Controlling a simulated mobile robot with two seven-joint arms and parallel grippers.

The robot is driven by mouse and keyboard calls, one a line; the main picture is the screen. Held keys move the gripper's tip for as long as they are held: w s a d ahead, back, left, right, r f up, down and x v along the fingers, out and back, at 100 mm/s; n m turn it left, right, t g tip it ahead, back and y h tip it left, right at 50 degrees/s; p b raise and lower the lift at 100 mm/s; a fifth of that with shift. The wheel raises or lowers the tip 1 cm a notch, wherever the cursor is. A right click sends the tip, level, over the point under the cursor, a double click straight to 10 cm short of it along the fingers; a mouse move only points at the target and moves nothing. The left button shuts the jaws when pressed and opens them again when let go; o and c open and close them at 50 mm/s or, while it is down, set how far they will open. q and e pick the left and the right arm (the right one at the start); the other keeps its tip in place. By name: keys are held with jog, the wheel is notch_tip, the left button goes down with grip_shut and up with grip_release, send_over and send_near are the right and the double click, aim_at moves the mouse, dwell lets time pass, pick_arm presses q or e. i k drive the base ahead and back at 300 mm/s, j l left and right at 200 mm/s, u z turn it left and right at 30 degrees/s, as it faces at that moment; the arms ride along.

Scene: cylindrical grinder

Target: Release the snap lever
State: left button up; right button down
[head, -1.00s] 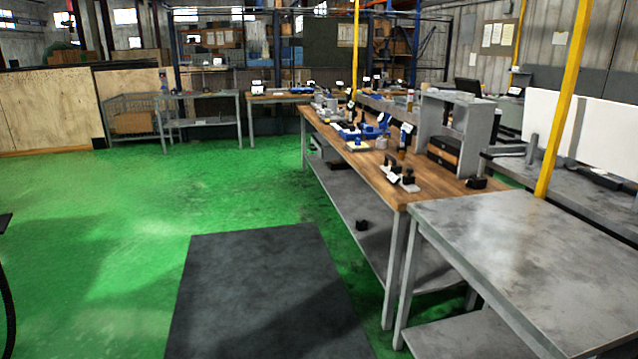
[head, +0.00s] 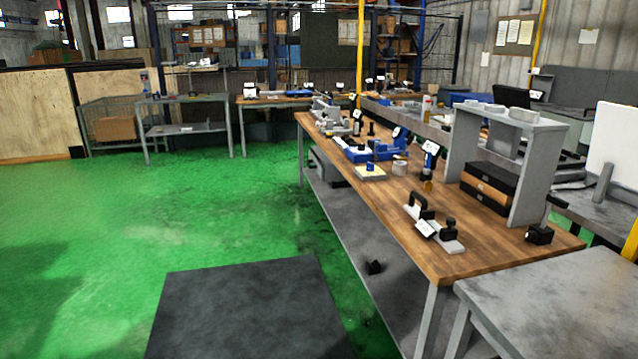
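Neither of my grippers is in the head view. I cannot pick out a snap lever with certainty. A small grey device with black upright handles and a white tag (head: 428,228) sits on the near end of the wooden-topped workbench (head: 490,256). A small black block with a thin upright rod (head: 540,234) stands near the bench's right corner. A blue and black upright tool (head: 430,160) and a blue device (head: 374,151) stand farther back. Their details are too small to tell whether any bears the lever.
A grey metal table (head: 560,305) stands at the near right. A grey shelf unit (head: 530,185) stands on the bench over dark boxes (head: 488,188). A black mat (head: 240,310) lies on the green floor (head: 90,230), which is open to the left. More benches stand behind.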

aim_at(370, 142)
jog(key=i, duration=2.3)
jog(key=i+l+u, duration=0.1)
jog(key=i, duration=1.05)
